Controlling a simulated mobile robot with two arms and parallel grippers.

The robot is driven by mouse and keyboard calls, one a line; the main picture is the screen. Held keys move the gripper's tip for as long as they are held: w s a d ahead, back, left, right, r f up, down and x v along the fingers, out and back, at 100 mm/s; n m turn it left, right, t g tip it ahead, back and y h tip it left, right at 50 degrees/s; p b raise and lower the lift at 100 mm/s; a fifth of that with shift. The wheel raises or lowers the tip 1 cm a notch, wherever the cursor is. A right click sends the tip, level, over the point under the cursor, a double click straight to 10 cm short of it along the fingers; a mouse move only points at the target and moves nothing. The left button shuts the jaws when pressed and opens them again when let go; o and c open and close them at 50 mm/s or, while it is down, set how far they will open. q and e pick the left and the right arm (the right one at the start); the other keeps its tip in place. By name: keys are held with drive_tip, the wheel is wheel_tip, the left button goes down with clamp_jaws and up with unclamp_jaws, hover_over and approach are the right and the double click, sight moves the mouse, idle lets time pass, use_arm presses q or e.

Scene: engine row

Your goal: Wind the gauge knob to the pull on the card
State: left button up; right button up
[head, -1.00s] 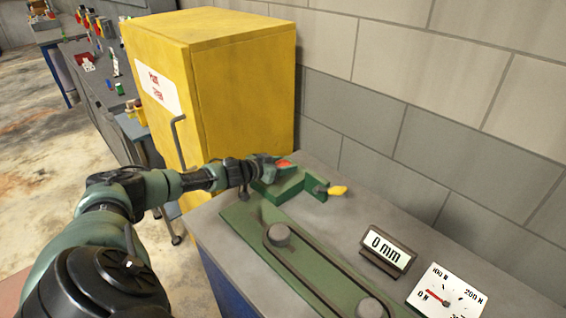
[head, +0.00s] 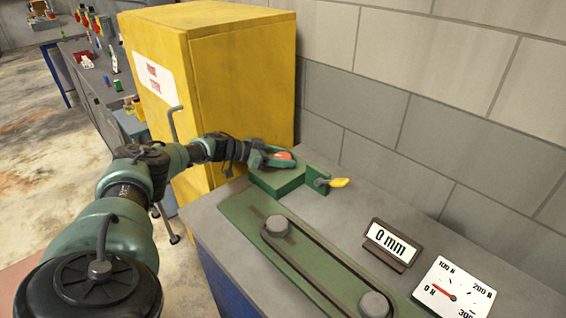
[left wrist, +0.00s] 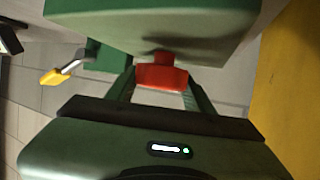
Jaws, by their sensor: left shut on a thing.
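A red knob (head: 283,155) sits at a green block (head: 276,182) at the far end of the grey bench. My left gripper (head: 272,157) reaches it from the left and is shut on it. In the left wrist view the red knob (left wrist: 162,76) is between the two green fingers. A dial card (head: 455,290), marked from 0 N to 300 N, stands at the lower right; its red needle is near 0 N. A small display (head: 392,243) reads 0 mm. My right gripper is out of view.
A belt (head: 325,270) runs around two round pulleys on a green plate along the bench. A yellow-handled lever (head: 339,183) sticks out right of the block. A yellow cabinet (head: 245,90) stands close behind my left arm; a block wall bounds the right.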

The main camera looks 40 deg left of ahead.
use_arm(q)
drive_tip(key=shift+a, duration=0.1)
drive_tip(key=shift+h, duration=0.3)
drive_tip(key=o, duration=1.4)
drive_tip(key=shift+c, duration=0.2)
drive_tip(key=v, duration=0.7)
drive_tip(key=shift+b, duration=0.4)
drive_tip(key=shift+s+a+r, duration=0.15)
drive_tip(key=shift+s+r, duration=0.1)
drive_tip(key=shift+s, duration=0.15)
